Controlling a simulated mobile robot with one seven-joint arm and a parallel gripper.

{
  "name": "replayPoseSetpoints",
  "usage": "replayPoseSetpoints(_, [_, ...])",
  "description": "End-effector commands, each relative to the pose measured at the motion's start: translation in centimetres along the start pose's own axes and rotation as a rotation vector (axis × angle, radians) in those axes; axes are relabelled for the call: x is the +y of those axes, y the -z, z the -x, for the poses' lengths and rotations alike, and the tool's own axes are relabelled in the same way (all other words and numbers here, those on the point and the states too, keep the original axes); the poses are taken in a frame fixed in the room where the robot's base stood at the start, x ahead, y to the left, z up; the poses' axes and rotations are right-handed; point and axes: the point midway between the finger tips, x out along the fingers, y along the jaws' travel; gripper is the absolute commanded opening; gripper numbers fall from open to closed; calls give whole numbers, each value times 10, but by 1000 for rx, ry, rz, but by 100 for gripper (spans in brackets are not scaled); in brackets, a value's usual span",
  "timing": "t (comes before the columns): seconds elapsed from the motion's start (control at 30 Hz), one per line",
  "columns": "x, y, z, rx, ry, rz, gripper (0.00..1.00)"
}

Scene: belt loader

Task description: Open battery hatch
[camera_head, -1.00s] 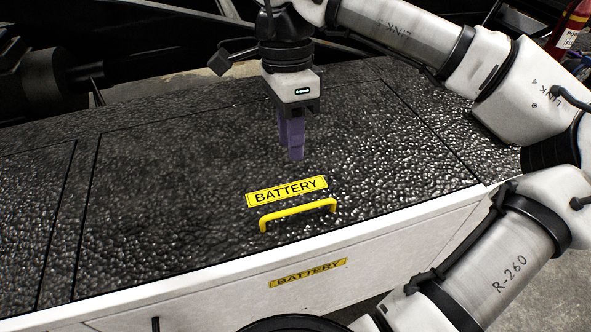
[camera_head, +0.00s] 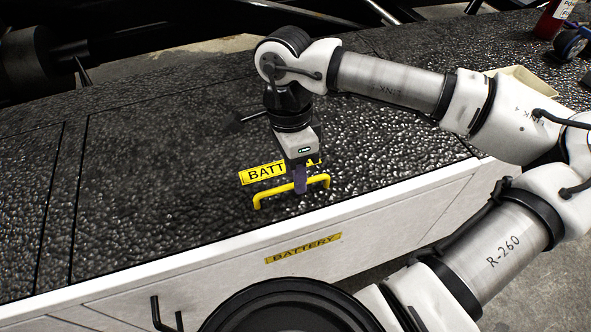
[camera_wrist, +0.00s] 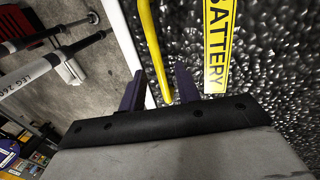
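The battery hatch (camera_head: 150,190) is a black bumpy panel lying flat and closed in the top of the machine. Its yellow bar handle (camera_head: 268,196) stands near the front edge, in front of a yellow BATTERY label (camera_head: 258,174) that my arm partly covers. My gripper (camera_head: 300,184) points down at the middle of the handle with its purple fingers. In the wrist view, the fingers of my gripper (camera_wrist: 160,76) are apart, with the yellow handle (camera_wrist: 150,42) running between them. Whether either finger touches the bar cannot be told.
The white side wall (camera_head: 390,220) below the hatch carries a second BATTERY label (camera_head: 303,248) and a black handle (camera_head: 166,316) at lower left. A pale tray (camera_head: 520,85) and a red cylinder (camera_head: 553,20) are at upper right. The hatch surface is clear of loose objects.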

Motion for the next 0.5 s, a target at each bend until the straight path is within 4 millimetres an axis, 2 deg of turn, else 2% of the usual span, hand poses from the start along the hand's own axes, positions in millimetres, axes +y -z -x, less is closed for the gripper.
replayPoseSetpoints(0.37, [0, 0, -6, 0, 1, -1, 33])
replayPoseSetpoints(0.5, [0, 0, -6, 0, 1, 0, 14])
